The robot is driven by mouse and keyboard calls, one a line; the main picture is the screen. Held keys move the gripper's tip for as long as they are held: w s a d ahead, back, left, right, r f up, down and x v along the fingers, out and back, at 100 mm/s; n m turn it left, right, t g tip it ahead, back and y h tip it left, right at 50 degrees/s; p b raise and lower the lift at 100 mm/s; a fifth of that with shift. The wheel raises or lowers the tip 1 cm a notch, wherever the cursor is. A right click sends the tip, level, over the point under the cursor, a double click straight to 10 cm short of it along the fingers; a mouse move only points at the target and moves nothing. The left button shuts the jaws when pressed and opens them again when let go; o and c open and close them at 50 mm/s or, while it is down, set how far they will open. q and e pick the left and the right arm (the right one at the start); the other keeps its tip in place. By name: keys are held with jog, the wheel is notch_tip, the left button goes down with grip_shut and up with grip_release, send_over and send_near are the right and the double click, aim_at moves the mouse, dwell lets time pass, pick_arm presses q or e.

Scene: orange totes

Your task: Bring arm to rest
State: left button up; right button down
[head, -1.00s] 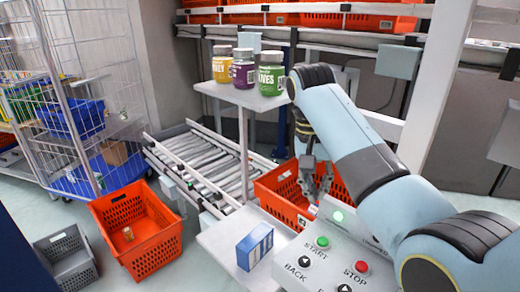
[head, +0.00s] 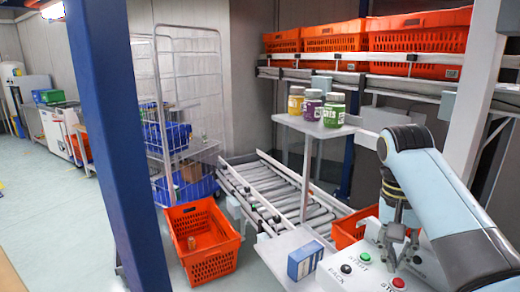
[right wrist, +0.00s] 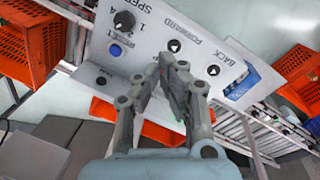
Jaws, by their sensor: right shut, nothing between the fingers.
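My right arm, light blue with black joints, comes in from the right edge of the head view. Its grey gripper (head: 397,242) points down over the white control panel and is shut and empty. In the right wrist view the gripper (right wrist: 172,72) has its fingertips close together in front of the panel (right wrist: 146,45), with nothing between them. Whether it touches the panel is unclear. My left arm and gripper do not show.
The panel has green (head: 364,257) and red (head: 398,283) buttons. A blue box (head: 305,261) stands on a white shelf beside it. Three jars (head: 312,104) stand on a post shelf above the roller conveyor (head: 265,190). An orange tote (head: 207,250) sits on the floor; a blue pillar (head: 108,130) rises left.

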jog(key=s+d+f+n+t, duration=0.25)
jog(key=s+f, duration=0.35)
jog(key=s, duration=0.6)
jog(key=s+r+n+t, duration=0.1)
jog(key=s+r+n, duration=0.1)
jog(key=s, duration=0.5)
jog(key=s+r+n+t, duration=0.1)
jog(key=s+r+n, duration=0.2)
jog(key=s, duration=0.4)
notch_tip(320, 180, down, 42)
jog(key=s+d+g+b, duration=0.2)
jog(key=b, duration=1.2)
pick_arm(q)
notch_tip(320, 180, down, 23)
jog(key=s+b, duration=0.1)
jog(key=b, duration=0.7)
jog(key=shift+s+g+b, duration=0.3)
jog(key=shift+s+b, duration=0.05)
pick_arm(e)
jog(key=s+f, duration=0.9)
jog(key=f, duration=0.3)
jog(key=s+f+m, duration=0.1)
jog(key=s+f, duration=0.8)
jog(key=f, duration=0.2)
jog(key=shift+d+f+g+y, duration=0.3)
jog(key=shift+d+f+g, duration=0.05)
jog(key=shift+d, duration=0.05)
